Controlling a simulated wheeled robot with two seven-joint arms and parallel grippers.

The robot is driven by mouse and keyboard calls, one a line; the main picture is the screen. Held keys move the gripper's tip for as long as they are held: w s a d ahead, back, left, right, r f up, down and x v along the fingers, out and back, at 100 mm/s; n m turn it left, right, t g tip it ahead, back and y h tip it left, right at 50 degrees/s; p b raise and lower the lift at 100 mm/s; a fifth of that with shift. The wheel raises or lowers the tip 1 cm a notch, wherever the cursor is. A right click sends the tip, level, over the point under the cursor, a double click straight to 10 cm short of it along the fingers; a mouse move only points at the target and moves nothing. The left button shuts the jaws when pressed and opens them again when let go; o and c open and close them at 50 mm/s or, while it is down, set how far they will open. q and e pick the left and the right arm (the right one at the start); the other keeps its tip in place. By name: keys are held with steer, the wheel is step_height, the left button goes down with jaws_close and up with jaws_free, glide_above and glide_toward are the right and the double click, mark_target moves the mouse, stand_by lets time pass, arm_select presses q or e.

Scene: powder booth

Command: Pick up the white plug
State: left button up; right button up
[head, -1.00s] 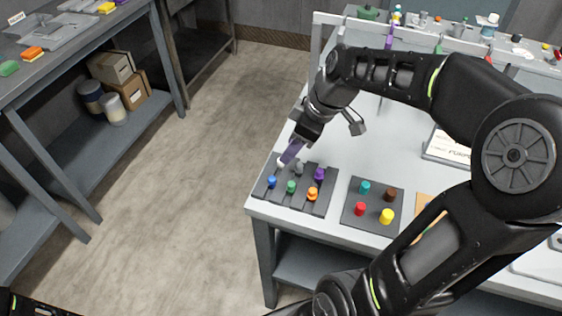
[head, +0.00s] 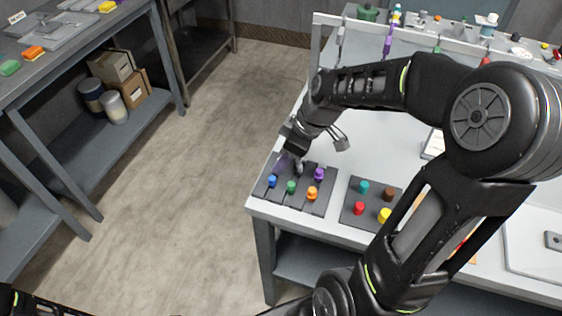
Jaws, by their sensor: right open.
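The right gripper (head: 290,160) is open, reaching down over the back left part of a dark plug board (head: 305,205) at the table's left corner. The white plug is not clearly visible now; the gripper's fingers cover the back left spot where a white top showed earlier. A grey plug (head: 298,169) stands right beside the fingers. The board also holds blue (head: 272,181), green (head: 291,187), orange (head: 312,193) and purple (head: 319,174) plugs. I cannot tell whether the fingers touch any plug. My left gripper is out of view.
A second dark board (head: 350,222) to the right holds teal (head: 363,187), brown (head: 388,194), red (head: 359,208) and yellow (head: 385,215) plugs. A rack frame (head: 400,24) stands behind. The white tabletop (head: 368,150) is mostly clear behind the boards.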

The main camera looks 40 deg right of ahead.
steer(key=shift+c, duration=0.3)
jaws_close()
stand_by(0.4)
